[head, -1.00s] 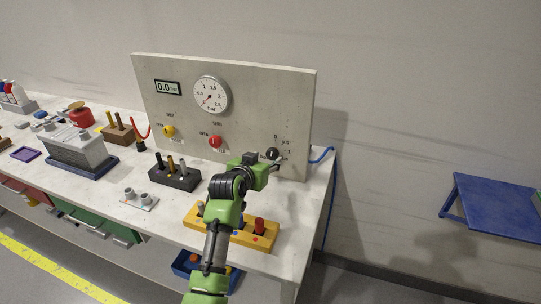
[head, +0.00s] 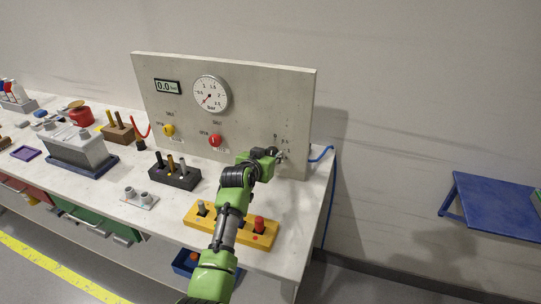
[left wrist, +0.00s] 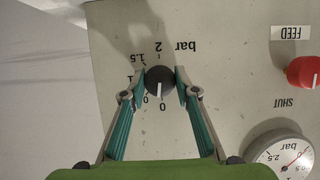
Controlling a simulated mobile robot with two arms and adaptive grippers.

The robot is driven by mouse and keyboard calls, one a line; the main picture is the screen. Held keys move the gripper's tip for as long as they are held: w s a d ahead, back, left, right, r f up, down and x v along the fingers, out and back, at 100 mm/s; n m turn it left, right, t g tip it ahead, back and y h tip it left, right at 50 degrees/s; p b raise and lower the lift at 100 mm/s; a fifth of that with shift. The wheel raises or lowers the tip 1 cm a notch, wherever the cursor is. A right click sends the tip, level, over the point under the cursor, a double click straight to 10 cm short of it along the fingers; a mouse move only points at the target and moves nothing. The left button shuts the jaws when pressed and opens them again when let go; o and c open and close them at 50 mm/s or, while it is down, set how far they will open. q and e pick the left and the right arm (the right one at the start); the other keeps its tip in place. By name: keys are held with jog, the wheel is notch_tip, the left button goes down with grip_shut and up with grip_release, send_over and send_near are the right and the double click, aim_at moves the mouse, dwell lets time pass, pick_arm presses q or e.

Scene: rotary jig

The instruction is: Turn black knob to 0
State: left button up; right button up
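The black knob (left wrist: 159,82) sits on the grey panel, between the fingertips of my left gripper (left wrist: 160,78) in the left wrist view. The fingers appear to touch it on both sides, so my gripper looks shut on it. That view shows the panel upside down. The knob's white pointer line points down, about at the 0 mark (left wrist: 163,106). The marks 1, 1.5 and 2 lie up the left side and top. In the head view my left gripper (head: 274,155) reaches the panel's lower right and hides most of the knob. My right gripper is not in view.
The panel (head: 245,90) also carries a round gauge (head: 211,93), a digital display (head: 167,87), a yellow knob (head: 168,130) and a red knob (head: 214,140). A yellow block (head: 262,240) with pegs and a black holder (head: 175,178) stand in front.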

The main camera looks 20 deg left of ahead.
pick_arm(q)
jog(key=shift+n+h+p, duration=0.3)
jog(key=shift+p, duration=0.15)
jog(key=shift+c, duration=0.3)
jog(key=shift+n, duration=0.3)
jog(key=o, duration=1.1)
jog(key=shift+s, duration=0.1)
jog(key=v, duration=1.1)
jog(key=shift+s+a+r, duration=0.2)
jog(key=shift+s+a, duration=0.05)
jog(key=shift+s, duration=0.1)
